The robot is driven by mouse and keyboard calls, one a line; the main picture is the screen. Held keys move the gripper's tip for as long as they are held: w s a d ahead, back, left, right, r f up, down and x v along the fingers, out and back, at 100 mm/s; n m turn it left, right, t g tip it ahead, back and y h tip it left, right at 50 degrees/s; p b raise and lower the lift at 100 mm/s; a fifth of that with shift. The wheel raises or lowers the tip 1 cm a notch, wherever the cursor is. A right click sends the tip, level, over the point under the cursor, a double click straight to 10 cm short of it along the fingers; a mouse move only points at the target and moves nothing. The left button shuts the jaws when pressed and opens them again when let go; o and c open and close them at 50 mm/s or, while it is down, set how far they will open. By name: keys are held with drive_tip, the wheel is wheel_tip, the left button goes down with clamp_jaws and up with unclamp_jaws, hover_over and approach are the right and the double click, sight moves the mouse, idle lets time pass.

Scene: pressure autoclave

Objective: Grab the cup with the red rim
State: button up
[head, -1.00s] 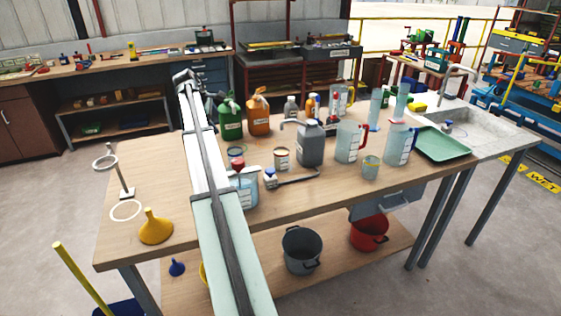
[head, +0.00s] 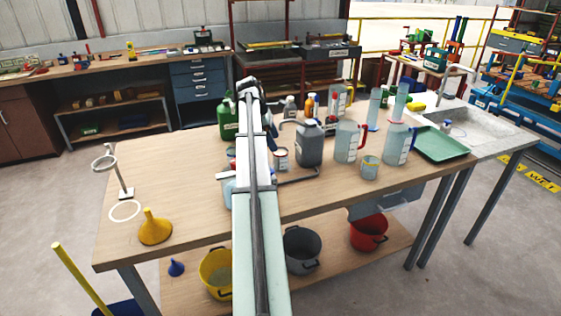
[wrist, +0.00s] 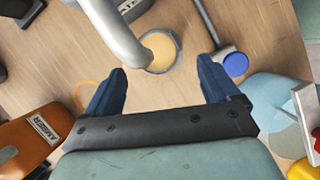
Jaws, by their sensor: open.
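My gripper (wrist: 162,82) is open and empty, its two blue fingers spread above the table in the wrist view. In the head view my arm hides it. A small pale cup (wrist: 160,50) with cream-coloured contents stands just ahead of the gap between the fingers, apart from them; a grey spout partly covers it. This cup (head: 281,158) also shows right of my arm in the head view. Another small cup (head: 370,168) stands further right. I cannot make out a clearly red rim on either. An orange ring (wrist: 84,97) lies near the left finger.
A grey jug (head: 309,145) with a curved spout (wrist: 118,35) is close to the pale cup. An orange jug (wrist: 28,142) is left in the wrist view; a blue cap (wrist: 236,64) and blue beaker (wrist: 268,90) are right. The table's left part holds a yellow funnel (head: 155,230).

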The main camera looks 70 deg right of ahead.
sight(280, 152)
drive_tip(key=shift+d+x, duration=0.1)
drive_tip(key=shift+x, duration=1.8)
drive_tip(key=shift+d+x, duration=0.15)
drive_tip(key=shift+x, duration=1.7)
drive_tip(key=shift+r, duration=0.1)
drive_tip(key=shift+c, duration=0.2)
drive_tip(key=c, duration=1.2)
drive_tip(key=shift+r, duration=0.15)
